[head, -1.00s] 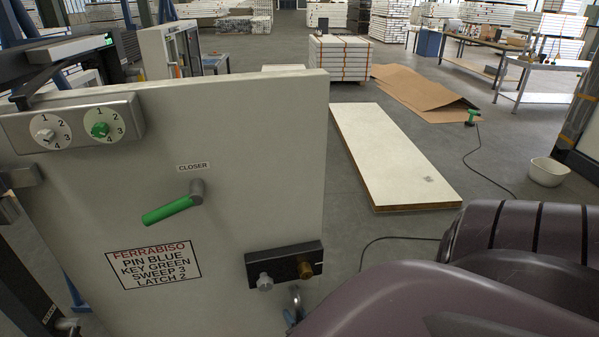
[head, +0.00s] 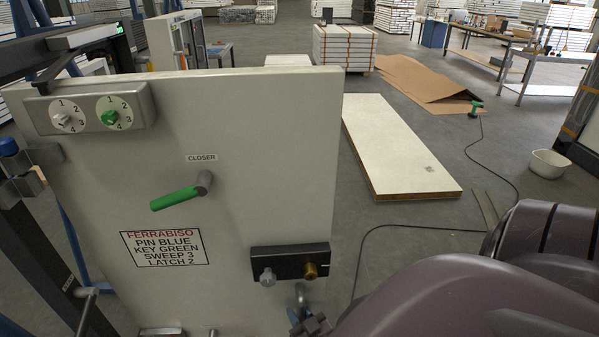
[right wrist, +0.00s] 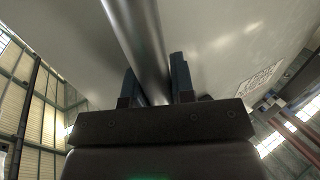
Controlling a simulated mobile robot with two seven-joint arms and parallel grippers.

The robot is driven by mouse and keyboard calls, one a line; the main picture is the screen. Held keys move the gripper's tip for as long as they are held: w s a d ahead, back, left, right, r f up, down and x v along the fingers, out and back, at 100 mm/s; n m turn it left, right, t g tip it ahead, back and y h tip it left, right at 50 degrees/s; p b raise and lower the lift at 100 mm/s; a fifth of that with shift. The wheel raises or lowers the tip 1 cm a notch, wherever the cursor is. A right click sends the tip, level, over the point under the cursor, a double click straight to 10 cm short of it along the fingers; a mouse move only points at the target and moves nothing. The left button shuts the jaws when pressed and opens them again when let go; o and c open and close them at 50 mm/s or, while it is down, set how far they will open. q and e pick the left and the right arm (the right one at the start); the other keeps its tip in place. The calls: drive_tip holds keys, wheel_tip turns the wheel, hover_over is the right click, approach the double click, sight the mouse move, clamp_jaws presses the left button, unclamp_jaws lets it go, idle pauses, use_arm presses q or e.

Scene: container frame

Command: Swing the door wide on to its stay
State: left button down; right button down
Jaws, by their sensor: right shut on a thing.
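The pale grey door (head: 270,150) stands open at an angle, filling the left half of the head view. Its green lever (head: 175,199) marked CLOSER points down-left. A black plate (head: 290,262) with a silver and a brass knob sits near its free edge, above a metal pull handle (head: 301,294). My right gripper (head: 308,320) is at this handle, low in the head view. In the right wrist view, the gripper (right wrist: 153,88) is shut on the handle's round bar (right wrist: 138,40), a finger on each side. My left gripper is out of view. I cannot make out the stay.
A control box (head: 90,107) with two dials is on the door's top left corner. A blue-capped hinge (head: 10,147) joins the dark frame at left. A loose panel (head: 400,150), a cable (head: 400,227) and a white tub (head: 549,163) lie on the floor to the right.

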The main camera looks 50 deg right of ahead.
drive_tip(key=shift+s+d, duration=0.2)
drive_tip(key=shift+d, duration=0.05)
drive_tip(key=c, duration=1.2)
unclamp_jaws()
drive_tip(key=shift+c, duration=0.2)
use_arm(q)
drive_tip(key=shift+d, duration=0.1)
use_arm(e)
drive_tip(key=shift+a, duration=0.1)
drive_tip(key=shift+s+a, duration=0.1)
drive_tip(key=shift+s, duration=0.2)
use_arm(q)
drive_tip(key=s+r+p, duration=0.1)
drive_tip(key=p, duration=0.1)
drive_tip(key=shift+p, duration=0.3)
use_arm(e)
drive_tip(key=v, duration=1)
